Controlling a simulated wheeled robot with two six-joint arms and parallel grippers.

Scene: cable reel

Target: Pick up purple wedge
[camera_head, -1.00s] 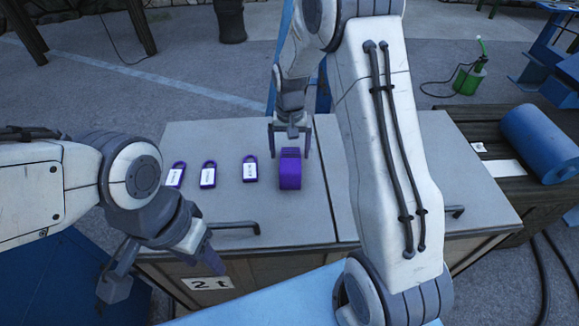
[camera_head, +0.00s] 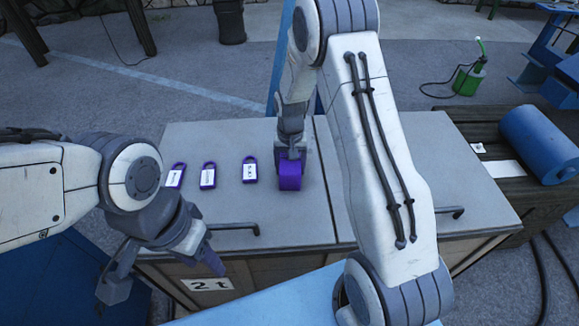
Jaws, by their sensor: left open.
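The purple wedge (camera_head: 290,182) lies on the grey cabinet top near its middle seam. My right gripper (camera_head: 290,157) reaches down over the far end of the wedge, with a finger by each side. The gripper hides that end, and I cannot tell whether the fingers press on the wedge or stand just clear of it. My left gripper (camera_head: 158,272) is open and empty at the cabinet's front left corner, away from the wedge.
Three purple padlock-shaped tags (camera_head: 175,176), (camera_head: 208,176), (camera_head: 250,171) with white labels lie left of the wedge. The cabinet top (camera_head: 285,225) is bare in front of it. A blue roll (camera_head: 540,145) lies on a dark bench at right.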

